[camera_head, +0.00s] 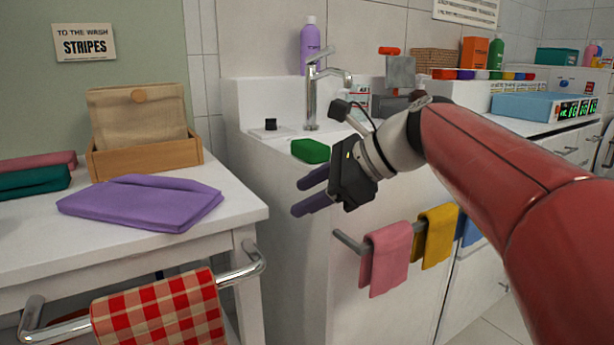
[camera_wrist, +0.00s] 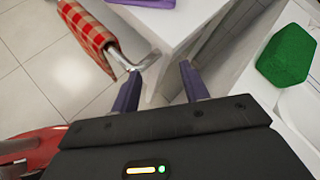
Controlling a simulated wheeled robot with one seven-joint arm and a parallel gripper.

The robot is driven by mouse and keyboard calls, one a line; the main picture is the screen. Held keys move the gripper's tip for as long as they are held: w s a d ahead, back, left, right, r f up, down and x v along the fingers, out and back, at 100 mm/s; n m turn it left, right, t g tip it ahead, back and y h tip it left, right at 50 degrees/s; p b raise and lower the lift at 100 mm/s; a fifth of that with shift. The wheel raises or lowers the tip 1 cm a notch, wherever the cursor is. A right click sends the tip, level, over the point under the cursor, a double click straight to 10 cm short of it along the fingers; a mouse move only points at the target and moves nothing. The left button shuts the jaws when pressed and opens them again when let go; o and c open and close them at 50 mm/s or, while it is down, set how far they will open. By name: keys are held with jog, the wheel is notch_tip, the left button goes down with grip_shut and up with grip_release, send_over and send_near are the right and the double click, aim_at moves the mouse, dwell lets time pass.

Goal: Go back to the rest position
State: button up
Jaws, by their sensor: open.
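My gripper (camera_head: 307,192) is at the centre of the head view, in front of the white sink cabinet, with its two purple fingers pointing left. In the wrist view my gripper (camera_wrist: 159,90) has its fingers spread apart with nothing between them. A folded purple cloth (camera_head: 140,203) lies on the white table (camera_head: 255,212) to the left, apart from the fingers. A green block (camera_head: 310,151) sits on the sink edge just behind my gripper; it also shows at the right of the wrist view (camera_wrist: 287,57).
A checked cloth (camera_head: 160,312) hangs on the table's metal rail (camera_head: 240,273). Pink (camera_head: 386,258) and yellow (camera_head: 436,235) towels hang on a rail below my arm. A tap (camera_head: 312,90) and purple bottle (camera_head: 309,45) stand behind. A wooden box (camera_head: 150,157) stands on the table.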

jog(key=s+d+f+n+t+h+p, duration=0.1)
jog(key=s+d+f+n+h+p, duration=0.4)
jog(key=s+d+f+n+h, duration=0.5)
jog(key=s+d+f+n, duration=0.5)
jog(key=s+f+n, duration=0.2)
jog(key=s, duration=0.2)
jog(key=shift+f+t, duration=0.3)
